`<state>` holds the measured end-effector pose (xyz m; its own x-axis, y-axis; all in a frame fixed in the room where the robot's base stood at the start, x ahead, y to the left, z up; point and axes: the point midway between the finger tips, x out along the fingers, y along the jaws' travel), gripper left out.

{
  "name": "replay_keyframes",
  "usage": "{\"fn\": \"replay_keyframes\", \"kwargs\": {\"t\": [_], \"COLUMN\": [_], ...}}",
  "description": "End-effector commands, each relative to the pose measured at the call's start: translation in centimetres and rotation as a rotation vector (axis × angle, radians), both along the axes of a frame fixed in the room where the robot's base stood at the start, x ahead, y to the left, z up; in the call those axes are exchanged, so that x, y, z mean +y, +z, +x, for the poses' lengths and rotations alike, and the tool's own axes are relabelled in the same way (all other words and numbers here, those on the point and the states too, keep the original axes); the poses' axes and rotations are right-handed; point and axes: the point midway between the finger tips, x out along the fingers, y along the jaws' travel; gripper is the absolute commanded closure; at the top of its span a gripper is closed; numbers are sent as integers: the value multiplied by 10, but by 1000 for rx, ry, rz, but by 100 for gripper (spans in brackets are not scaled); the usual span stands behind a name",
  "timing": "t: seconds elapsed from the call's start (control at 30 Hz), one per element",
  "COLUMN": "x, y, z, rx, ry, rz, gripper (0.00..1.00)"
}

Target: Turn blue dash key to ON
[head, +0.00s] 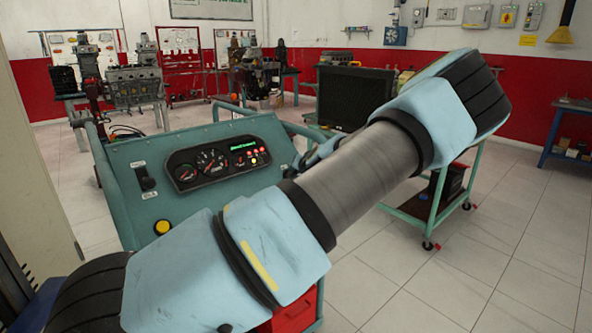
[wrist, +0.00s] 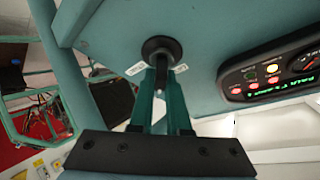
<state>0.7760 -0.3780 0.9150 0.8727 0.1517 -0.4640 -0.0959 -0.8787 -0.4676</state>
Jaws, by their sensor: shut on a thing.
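The blue-green dash panel (head: 125,158) stands in front of me on a trolley; in the wrist view the panel (wrist: 215,30) fills the top. In the wrist view a round black key switch (wrist: 161,48) sits on it, with small white labels (wrist: 135,68) beside it; their print is unreadable. My gripper (wrist: 165,78) reaches up to the switch, its two green fingers shut on the key at its front. The fingers hide most of the key, so its turn position cannot be told. In the head view my arm hides the gripper and the key.
A gauge cluster (head: 217,162) with lit warning lights sits on the dash; it is close to the right of the fingers in the wrist view (wrist: 270,75). A black switch (head: 148,183) and yellow button (head: 163,227) are on the dash's left. Tiled floor (head: 490,270) is clear at right.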

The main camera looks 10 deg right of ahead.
Motion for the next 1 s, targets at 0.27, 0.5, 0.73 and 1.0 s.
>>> {"fn": "replay_keyframes", "kwargs": {"t": [0.27,0.5,0.73,1.0], "x": [4,4,6,8], "y": [-9,-9,-7,-5], "z": [-4,-4,-3,-1], "rx": [18,18,15,10], "ry": [7,8,10,13], "rz": [9,9,9,8], "gripper": [100,67,55,55]}}
